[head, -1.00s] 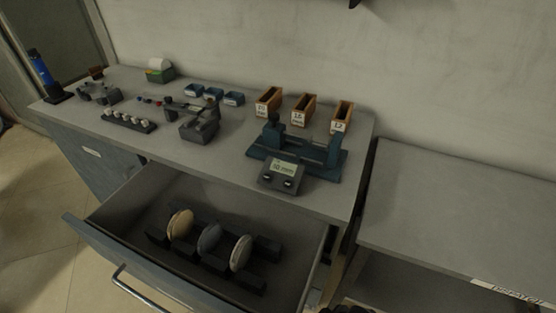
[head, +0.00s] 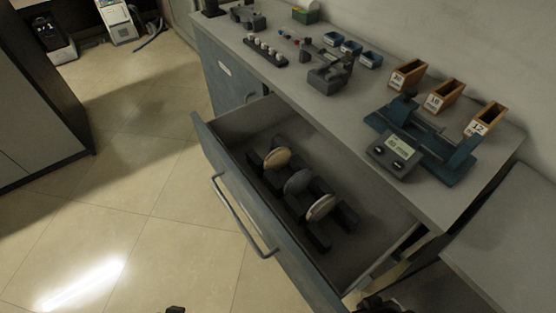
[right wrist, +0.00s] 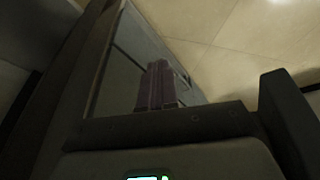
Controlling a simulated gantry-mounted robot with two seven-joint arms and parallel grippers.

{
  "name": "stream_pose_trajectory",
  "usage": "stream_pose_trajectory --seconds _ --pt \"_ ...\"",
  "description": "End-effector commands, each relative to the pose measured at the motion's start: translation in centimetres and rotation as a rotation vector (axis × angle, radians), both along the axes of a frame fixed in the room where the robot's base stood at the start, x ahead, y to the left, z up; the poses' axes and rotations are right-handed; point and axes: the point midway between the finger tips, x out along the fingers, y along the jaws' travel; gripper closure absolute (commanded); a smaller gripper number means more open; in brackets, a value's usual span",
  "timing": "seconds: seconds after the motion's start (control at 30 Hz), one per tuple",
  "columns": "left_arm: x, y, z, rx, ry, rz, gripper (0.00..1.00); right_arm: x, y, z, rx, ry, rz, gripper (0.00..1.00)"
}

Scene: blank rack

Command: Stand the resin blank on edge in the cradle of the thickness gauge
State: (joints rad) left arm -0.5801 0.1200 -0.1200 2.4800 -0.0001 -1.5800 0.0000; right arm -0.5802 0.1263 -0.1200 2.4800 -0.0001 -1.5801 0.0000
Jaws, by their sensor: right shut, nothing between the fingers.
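Three round blanks stand on edge in a dark rack (head: 345,214) inside the open drawer: a tan one (head: 277,158), a dark grey one (head: 297,182) and a cream one (head: 320,207). I cannot tell which is resin. The teal thickness gauge (head: 453,175) is on the bench top, with its display box (head: 396,155) in front and no blank in its cradle. My right gripper (right wrist: 160,85) is shut and empty in the right wrist view, low by the drawer's near right side. A small dark part at the head view's bottom edge may be my left gripper; its jaws are hidden.
The drawer (head: 235,128) stands open with a bar handle (head: 243,222) in front. Three labelled wooden boxes (head: 443,97) stand behind the gauge. Small blue trays (head: 351,47) and a grey device (head: 328,75) are further left. A lower grey surface (head: 500,240) is at right.

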Motion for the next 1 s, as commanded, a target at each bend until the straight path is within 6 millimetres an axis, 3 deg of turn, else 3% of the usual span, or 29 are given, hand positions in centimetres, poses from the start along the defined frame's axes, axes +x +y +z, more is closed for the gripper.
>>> stream_pose_trajectory --seconds 0.07,0.4,0.77,0.87,1.0 --pt "0.0 0.0 0.0 0.0 0.0 0.0 0.62 0.0 0.0 0.0 0.0 0.0 0.0 1.0" --pt "0.0 0.0 0.0 0.0 0.0 0.0 0.62 0.0 0.1 0.0 0.005 0.0 -0.003 0.49" --pt "0.0 0.0 0.7 0.0 0.0 0.0 0.62 0.1 0.2 0.8 0.008 -0.003 -0.006 0.49" --pt "0.0 0.0 2.2 0.0 0.002 0.0 0.62 0.1 0.1 2.4 0.007 -0.003 -0.005 0.49" --pt "0.0 0.0 6.0 0.0 0.002 0.0 0.62 0.1 0.1 6.2 0.006 -0.002 -0.004 0.49"
